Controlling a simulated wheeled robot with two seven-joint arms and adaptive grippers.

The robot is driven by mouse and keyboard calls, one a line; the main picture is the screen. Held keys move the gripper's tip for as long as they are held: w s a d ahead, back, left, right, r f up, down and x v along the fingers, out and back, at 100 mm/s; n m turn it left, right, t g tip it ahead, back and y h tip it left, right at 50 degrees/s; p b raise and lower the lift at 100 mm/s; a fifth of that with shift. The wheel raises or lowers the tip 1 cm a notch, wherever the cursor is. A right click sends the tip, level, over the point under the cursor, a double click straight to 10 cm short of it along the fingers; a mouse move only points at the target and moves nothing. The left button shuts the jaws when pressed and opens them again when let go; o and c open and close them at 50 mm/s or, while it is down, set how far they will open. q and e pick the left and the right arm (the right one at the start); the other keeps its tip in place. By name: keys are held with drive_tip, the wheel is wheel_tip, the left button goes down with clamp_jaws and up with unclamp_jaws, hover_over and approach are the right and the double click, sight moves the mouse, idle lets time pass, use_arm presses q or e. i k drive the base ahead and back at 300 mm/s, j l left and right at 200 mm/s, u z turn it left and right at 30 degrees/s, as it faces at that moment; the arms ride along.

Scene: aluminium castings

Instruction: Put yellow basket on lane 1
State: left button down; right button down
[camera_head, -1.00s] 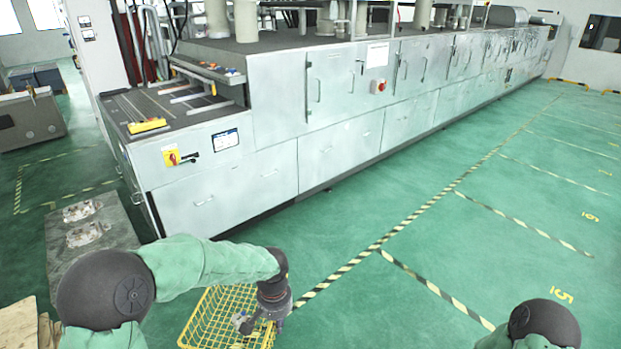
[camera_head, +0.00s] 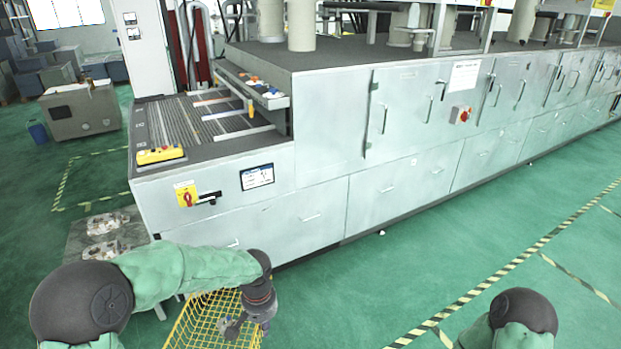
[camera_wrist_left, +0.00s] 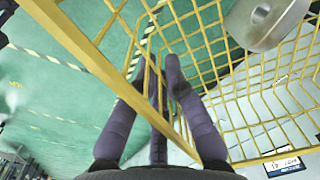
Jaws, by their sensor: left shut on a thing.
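The yellow wire basket (camera_head: 192,325) is at the bottom of the head view, partly cut off by the frame edge and partly behind my left arm. My left gripper (camera_head: 243,322) is shut on the basket's wire side. In the left wrist view, the dark fingers (camera_wrist_left: 160,65) meet at the basket's yellow wires (camera_wrist_left: 215,55). A grey metal part (camera_wrist_left: 265,18) shows at the top right there. The machine's loading bed (camera_head: 205,125) has several lanes split by light rails. I cannot read which is lane 1. My right gripper is out of view.
A yellow control box (camera_head: 160,154) sits on the bed's near left corner. The machine front carries a red-yellow switch (camera_head: 186,195) and a small screen (camera_head: 257,176). Green floor at right is clear.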

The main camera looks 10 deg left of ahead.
sight(199, 135)
drive_tip(key=i+u, duration=0.2)
drive_tip(key=i, duration=0.35)
drive_tip(key=i+l+u, duration=0.15)
drive_tip(key=i, duration=0.35)
drive_tip(key=i+l+u, duration=0.2)
drive_tip(key=i, duration=0.35)
drive_tip(key=j, duration=0.1)
